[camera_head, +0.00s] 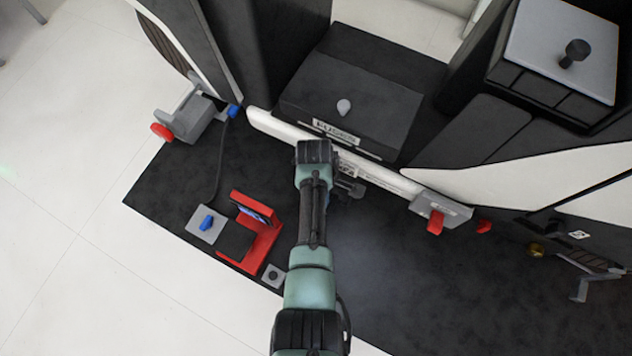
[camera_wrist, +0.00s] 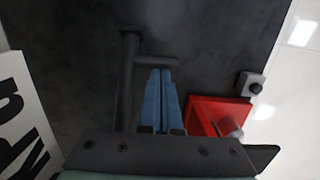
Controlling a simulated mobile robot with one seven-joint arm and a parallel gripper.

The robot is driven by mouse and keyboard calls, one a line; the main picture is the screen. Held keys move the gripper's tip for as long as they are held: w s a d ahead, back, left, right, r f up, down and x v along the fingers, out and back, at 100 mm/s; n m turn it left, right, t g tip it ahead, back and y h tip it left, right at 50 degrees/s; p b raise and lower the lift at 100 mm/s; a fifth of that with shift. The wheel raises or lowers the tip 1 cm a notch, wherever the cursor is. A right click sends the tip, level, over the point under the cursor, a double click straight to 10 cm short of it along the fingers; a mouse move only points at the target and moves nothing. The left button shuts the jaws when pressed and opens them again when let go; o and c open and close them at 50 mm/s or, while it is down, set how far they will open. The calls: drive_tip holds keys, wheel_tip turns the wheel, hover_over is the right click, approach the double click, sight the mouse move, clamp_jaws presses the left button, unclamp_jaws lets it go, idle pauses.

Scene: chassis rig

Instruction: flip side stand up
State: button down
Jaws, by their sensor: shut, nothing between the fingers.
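The side stand (camera_wrist: 128,85) shows in the wrist view as a dark bar with a short peg (camera_wrist: 158,61) sticking out to the right near its far end. My gripper (camera_wrist: 161,74) has blue fingers pressed together. Their tips appear just below the peg and to the right of the bar; I cannot tell whether they touch. In the head view my arm reaches to the white rail of the chassis, and it hides my fingertips. Dark parts beside my wrist there are too small to tell apart.
A red holder (camera_head: 265,243) stands on the dark mat (camera_head: 400,280) left of my arm, with a small grey button box (camera_head: 273,276) beside it. A grey plate with a blue knob (camera_head: 207,223) lies left of the holder. The black fuse box (camera_head: 375,75) is behind the rail.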

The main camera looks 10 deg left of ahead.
drive_tip(key=r+h, duration=0.1)
drive_tip(key=d+r+g+h+p, duration=0.1)
drive_tip(key=r, duration=0.1)
drive_tip(key=shift+s+h, duration=0.15)
drive_tip(key=shift+h, duration=0.25)
drive_tip(key=shift+d+r+g+h+p, duration=0.2)
drive_tip(key=shift+r+g+h+p, duration=0.2)
drive_tip(key=shift+r+h+p, duration=0.55)
drive_tip(key=shift+s+r, duration=0.1)
drive_tip(key=shift+r, duration=0.65)
